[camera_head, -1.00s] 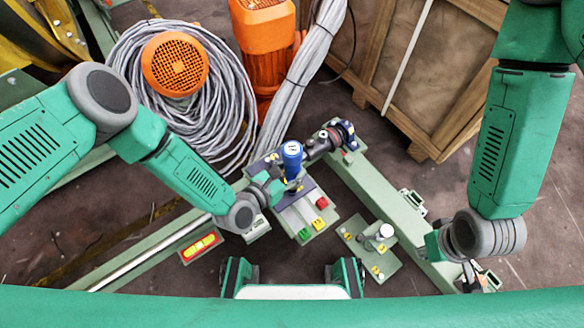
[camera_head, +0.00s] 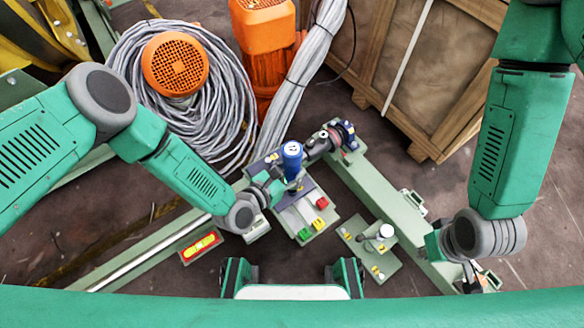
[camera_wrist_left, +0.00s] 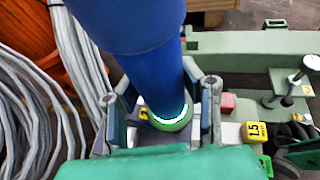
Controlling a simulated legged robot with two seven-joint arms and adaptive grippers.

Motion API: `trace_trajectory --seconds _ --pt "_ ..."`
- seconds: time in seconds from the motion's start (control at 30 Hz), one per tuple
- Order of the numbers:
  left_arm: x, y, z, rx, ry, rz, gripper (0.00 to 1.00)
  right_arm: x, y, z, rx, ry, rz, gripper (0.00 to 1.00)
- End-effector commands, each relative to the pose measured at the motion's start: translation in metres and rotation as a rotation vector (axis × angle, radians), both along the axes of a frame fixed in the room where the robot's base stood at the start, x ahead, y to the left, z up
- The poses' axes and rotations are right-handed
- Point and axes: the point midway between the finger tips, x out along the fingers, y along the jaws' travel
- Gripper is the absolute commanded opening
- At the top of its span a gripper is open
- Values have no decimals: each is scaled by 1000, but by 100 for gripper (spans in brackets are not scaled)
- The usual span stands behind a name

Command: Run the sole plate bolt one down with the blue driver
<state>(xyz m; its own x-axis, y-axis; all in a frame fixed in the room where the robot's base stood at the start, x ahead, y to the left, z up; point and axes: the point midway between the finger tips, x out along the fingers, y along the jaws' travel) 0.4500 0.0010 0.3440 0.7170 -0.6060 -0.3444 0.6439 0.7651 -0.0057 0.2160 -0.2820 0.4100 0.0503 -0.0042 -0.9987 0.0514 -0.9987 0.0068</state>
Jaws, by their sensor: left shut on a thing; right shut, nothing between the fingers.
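The blue driver (camera_head: 291,158) stands about upright in the head view, its round top toward the camera. My left gripper (camera_head: 283,184) is shut on it. In the left wrist view the driver (camera_wrist_left: 150,65) fills the middle, between the fingers of my left gripper (camera_wrist_left: 172,108), with a glowing green ring at its lower end. The driver's tip and any bolt under it are hidden. A small green plate (camera_head: 352,229) with yellow-marked parts and a grey post lies to the right; I cannot tell which part is bolt one. My right gripper (camera_head: 472,278) is shut and empty at the right.
A grey-green block with red, yellow and green pieces (camera_head: 312,218) is beside the driver. A long green beam (camera_head: 375,190) runs to its right. A red tray with a yellow level (camera_head: 201,245) lies left. Coiled grey cable (camera_head: 225,120), an orange motor (camera_head: 264,30) and a wooden crate (camera_head: 440,70) stand behind.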

Motion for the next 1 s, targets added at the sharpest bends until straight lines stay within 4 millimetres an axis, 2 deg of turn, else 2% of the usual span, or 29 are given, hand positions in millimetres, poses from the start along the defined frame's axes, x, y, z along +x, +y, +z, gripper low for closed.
trace_trajectory --seconds 0.17,1.0 --pt "-1 1 5 2 5 -1 0 0 0 4 0 0 0 0" --pt "1 -1 51 -3 -3 0 0 0 0 33 0 0 0 0"
